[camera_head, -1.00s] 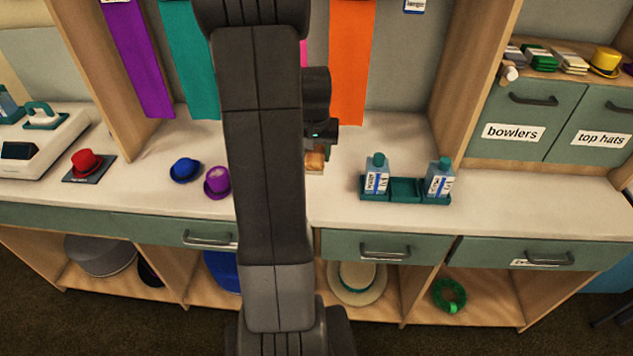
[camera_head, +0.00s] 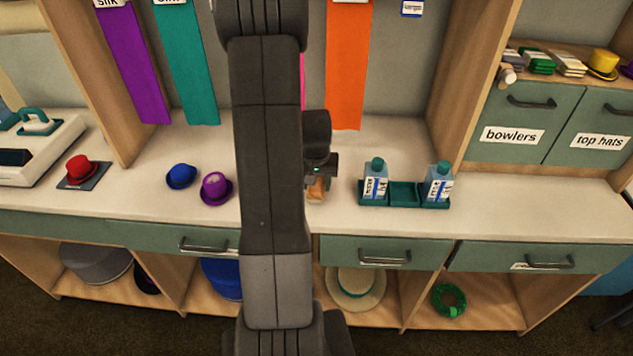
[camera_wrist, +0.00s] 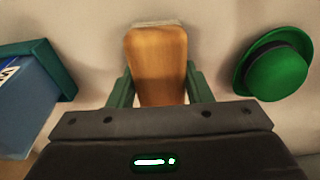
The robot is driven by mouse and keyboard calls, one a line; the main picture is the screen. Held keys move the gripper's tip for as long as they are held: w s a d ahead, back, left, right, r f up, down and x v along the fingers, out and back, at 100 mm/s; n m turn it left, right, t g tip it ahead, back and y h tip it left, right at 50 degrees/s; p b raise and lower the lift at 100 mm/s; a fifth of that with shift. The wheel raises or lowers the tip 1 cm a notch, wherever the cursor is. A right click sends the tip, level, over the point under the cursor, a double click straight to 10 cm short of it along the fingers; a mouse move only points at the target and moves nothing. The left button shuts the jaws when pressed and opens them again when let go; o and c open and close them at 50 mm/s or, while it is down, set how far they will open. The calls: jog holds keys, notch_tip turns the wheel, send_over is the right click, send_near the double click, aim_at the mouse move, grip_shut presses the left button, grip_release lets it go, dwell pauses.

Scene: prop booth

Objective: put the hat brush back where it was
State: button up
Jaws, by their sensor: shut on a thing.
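The hat brush (camera_head: 316,190), with a wooden back, is in my gripper (camera_wrist: 157,90). In the wrist view, the brush (camera_wrist: 157,65) stands between the two green fingers, which are shut on it; its pale edge shows at the far end. In the head view, my gripper is over the counter, left of the teal tray (camera_head: 404,207), and my arm hides part of it. I cannot tell whether the brush touches the counter. The tray has a bottle (camera_head: 375,183) in its left compartment and another (camera_head: 439,183) in its right; its middle compartment is empty.
A green hat (camera_wrist: 277,72) is right of the brush in the wrist view; my arm hides it in the head view. Purple (camera_head: 215,187), blue (camera_head: 181,176) and red (camera_head: 80,168) hats stand on the left. The counter (camera_head: 540,205) right of the tray is clear.

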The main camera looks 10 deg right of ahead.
aim_at(316, 185)
jog(key=shift+f, duration=0.1)
jog(key=o, duration=0.6)
jog(key=shift+f, duration=0.15)
jog(key=o, duration=0.4)
jog(key=shift+o, duration=0.2)
jog(key=shift+r, duration=0.7)
notch_tip(316, 185, up, 11)
jog(key=s, duration=0.1)
jog(key=shift+s+a, duration=0.25)
jog(key=shift+s, duration=0.15)
